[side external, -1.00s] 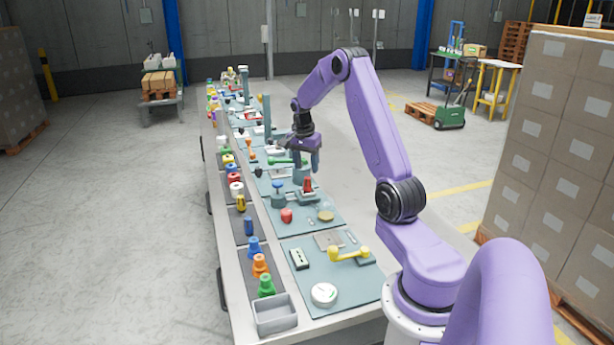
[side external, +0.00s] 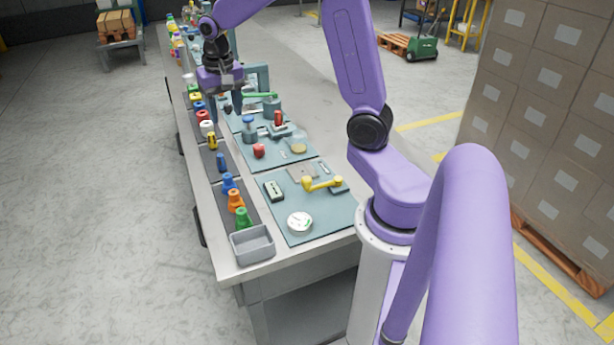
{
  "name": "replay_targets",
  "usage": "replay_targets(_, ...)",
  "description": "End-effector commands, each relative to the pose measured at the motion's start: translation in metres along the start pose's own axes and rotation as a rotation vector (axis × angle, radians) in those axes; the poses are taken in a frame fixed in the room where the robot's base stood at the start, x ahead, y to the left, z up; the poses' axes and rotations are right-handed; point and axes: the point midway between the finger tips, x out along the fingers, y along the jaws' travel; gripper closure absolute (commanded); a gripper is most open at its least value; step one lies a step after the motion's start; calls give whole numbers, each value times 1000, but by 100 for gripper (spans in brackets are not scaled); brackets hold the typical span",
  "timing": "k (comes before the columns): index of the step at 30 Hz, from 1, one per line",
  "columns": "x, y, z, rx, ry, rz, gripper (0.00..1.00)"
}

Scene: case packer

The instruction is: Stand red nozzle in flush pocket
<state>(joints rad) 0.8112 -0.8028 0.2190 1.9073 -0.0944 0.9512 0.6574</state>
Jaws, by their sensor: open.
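A small upright red piece (side external: 278,117), perhaps the red nozzle, stands at a grey fixture on a teal mat. A rounder red piece (side external: 259,151) lies nearer on the same mat. A further red piece (side external: 200,106) is in the row along the table's left side. At this size I cannot tell for certain which is the nozzle, and I cannot make out the flush pocket. My gripper (side external: 225,108) is open, pointing down above the left part of the table, beside the row of coloured pieces. Its fingers hide part of what lies behind them.
Blue (side external: 228,183), orange (side external: 236,201) and green (side external: 242,217) pieces stand in the near left tray. A grey bin (side external: 252,244) is at the near corner. A yellow crank-like handle (side external: 322,183) and a white round dial (side external: 299,222) occupy the near mat.

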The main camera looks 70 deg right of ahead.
Motion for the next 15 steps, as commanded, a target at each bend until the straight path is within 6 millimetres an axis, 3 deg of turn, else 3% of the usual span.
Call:
replay_targets(3, -10, -28, 53, -250, -5, -24, 46)
replay_targets(6, -16, -42, 98, -458, -9, -41, 46)
replay_targets(10, -22, -48, 155, -726, -14, -62, 46)
replay_targets(15, -26, -38, 225, -1077, -21, -88, 46)
